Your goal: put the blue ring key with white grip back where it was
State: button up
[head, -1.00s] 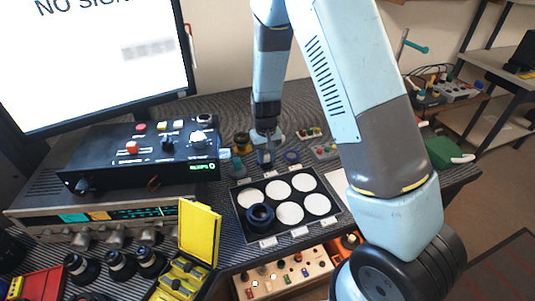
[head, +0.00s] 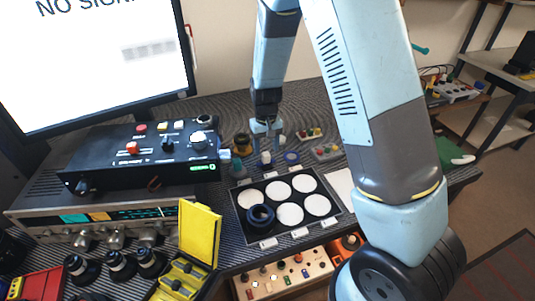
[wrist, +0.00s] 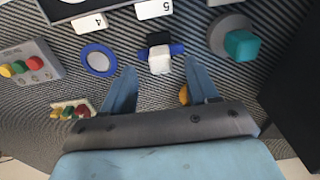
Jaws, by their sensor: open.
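In the wrist view my gripper (wrist: 160,74) has one finger to each side of the key, with clear gaps.
A blue ring with a pale centre (wrist: 98,60) and a teal-topped piece (wrist: 242,45) flank the key. The black tray (head: 278,182) has white round spots and a black lens ring (head: 261,216). Button boxes (head: 327,153) stand to the right.

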notch_tip(320, 180, up, 8)
notch_tip(320, 180, up, 10)
jog(key=t+y, duration=0.1)
send_over(266, 154)
jog(key=s+d, duration=0.4)
jog(key=d, duration=0.2)
jog(key=s+d+r+m+t, duration=0.1)
jog(key=s+d+r, duration=0.3)
jog(key=s, duration=0.3)
jog(key=s+d+r+m+t, duration=0.1)
jog(key=s+d+r+t, duration=0.1)
jog(key=s+d+r, duration=0.3)
jog(key=s+d+r+m+t+h, duration=0.1)
jog(key=s+d+r, duration=0.3)
jog(key=s, duration=0.5)
notch_tip(266, 154, up, 2)
jog(key=shift+s+d+r+t, duration=0.15)
jog(key=shift+s+r+t, duration=0.05)
jog(key=shift+s+t, duration=0.15)
dwell(0.7)
